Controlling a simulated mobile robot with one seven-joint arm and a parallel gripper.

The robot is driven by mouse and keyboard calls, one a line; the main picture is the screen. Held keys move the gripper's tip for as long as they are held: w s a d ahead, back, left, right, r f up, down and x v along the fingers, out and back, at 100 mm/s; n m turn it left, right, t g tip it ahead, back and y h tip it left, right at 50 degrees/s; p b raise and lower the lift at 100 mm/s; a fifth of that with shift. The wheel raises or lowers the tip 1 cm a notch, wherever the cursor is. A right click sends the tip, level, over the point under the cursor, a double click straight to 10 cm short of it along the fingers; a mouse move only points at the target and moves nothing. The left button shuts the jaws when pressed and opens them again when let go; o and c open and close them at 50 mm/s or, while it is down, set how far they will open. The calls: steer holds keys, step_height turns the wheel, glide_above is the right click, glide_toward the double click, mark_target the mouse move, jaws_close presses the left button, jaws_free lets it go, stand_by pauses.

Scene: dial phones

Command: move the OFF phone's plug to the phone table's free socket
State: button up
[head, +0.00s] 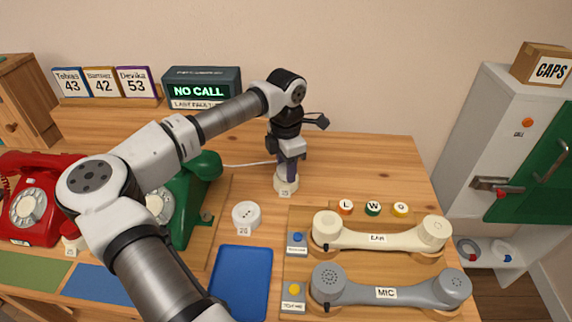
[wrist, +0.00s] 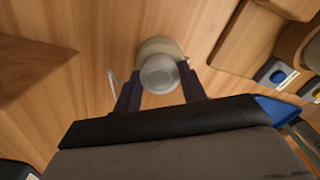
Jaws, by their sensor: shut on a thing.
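My gripper (head: 288,172) is shut on a pale plug (wrist: 159,73). In the wrist view the plug sits between the two dark fingers, over a round cream socket (wrist: 152,46). In the head view this socket (head: 286,187) is right below my fingertips, and the fingers mostly hide the plug. I cannot tell whether the plug is seated in it. A thin white cord (head: 248,164) runs from the green phone (head: 203,168) towards the plug. Another white socket (head: 246,214), with bare holes on top, stands nearer the front. My arm partly hides the green phone.
A red phone (head: 30,205) stands at the left. A blue tray (head: 241,285) and a board with a cream handset (head: 378,239) and a grey handset (head: 385,291) lie in front. A NO CALL display (head: 202,90) is at the back. The back right tabletop is clear.

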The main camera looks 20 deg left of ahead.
steer(key=shift+f, duration=0.3)
steer(key=o, duration=1)
steer(key=shift+c, duration=0.2)
step_height(320, 180, up, 14)
steer(key=b, duration=0.1)
steer(key=shift+s+f, duration=0.1)
